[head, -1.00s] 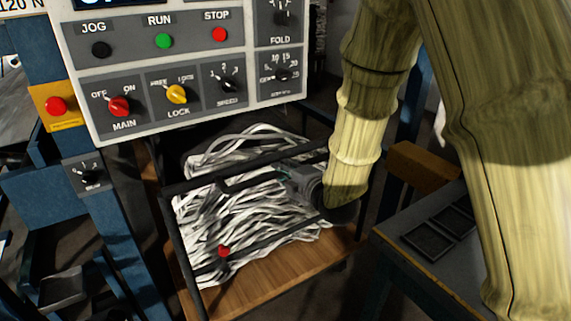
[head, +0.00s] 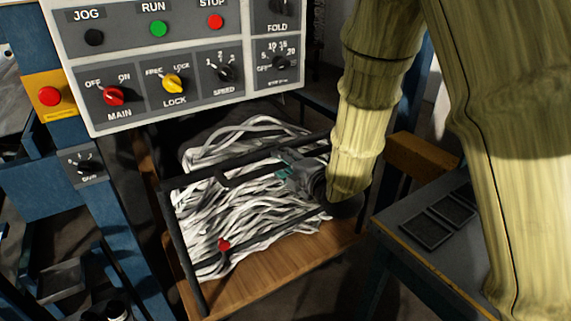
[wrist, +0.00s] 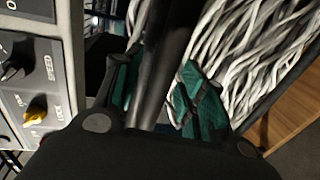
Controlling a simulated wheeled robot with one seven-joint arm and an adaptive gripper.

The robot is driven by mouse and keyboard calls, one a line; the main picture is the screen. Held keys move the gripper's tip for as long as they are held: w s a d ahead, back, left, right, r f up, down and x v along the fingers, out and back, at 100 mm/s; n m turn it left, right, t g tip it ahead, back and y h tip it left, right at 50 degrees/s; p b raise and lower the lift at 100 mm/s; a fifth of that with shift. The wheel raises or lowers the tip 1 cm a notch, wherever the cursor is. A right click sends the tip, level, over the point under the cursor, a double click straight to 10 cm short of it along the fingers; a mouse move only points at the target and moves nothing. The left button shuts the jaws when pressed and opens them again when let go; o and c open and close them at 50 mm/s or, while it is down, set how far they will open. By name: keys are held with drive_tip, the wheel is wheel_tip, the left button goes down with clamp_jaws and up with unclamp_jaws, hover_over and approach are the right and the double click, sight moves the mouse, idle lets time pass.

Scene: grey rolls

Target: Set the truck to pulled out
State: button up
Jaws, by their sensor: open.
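The truck (head: 300,255) is a low cart with a wooden deck and a black tube frame. It stands below the control panel, loaded with a heap of pale grey strips (head: 240,220). Its upper black bar (head: 182,184) runs across the load. My gripper (head: 283,173) is at the right part of this bar, with teal finger pads showing. In the wrist view the black bar (wrist: 165,55) passes between the two open fingers of my gripper (wrist: 158,75). I cannot tell whether either finger touches it. My forearm hides the truck's right rear part.
The control panel (head: 190,95) with knobs and buttons hangs close above and behind the truck. A blue post (head: 110,215) stands at left. A blue-grey table (head: 400,240) with dark trays stands close at right. Dark floor shows in front of the truck.

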drive_tip(key=v, duration=1.2)
drive_tip(key=s+d+f+m+g+h+p, duration=0.2)
drive_tip(key=s+d+f+m+g, duration=0.3)
drive_tip(key=f, duration=0.7)
drive_tip(key=s+d+f+m+g+h+p, duration=0.1)
drive_tip(key=s+d+f+m+h+p, duration=0.15)
drive_tip(key=f+m, duration=0.7)
drive_tip(key=s+d+f+m+g+h+p, duration=0.1)
drive_tip(key=s+f+m+g, duration=0.3)
drive_tip(key=s+f, duration=0.5)
drive_tip(key=s+d+f+m+g+h+p, duration=0.1)
drive_tip(key=s+d+f+m+g, duration=0.3)
drive_tip(key=s+f, duration=0.6)
drive_tip(key=s+m+h, duration=0.1)
drive_tip(key=s, duration=0.6)
drive_tip(key=shift+m, duration=0.25)
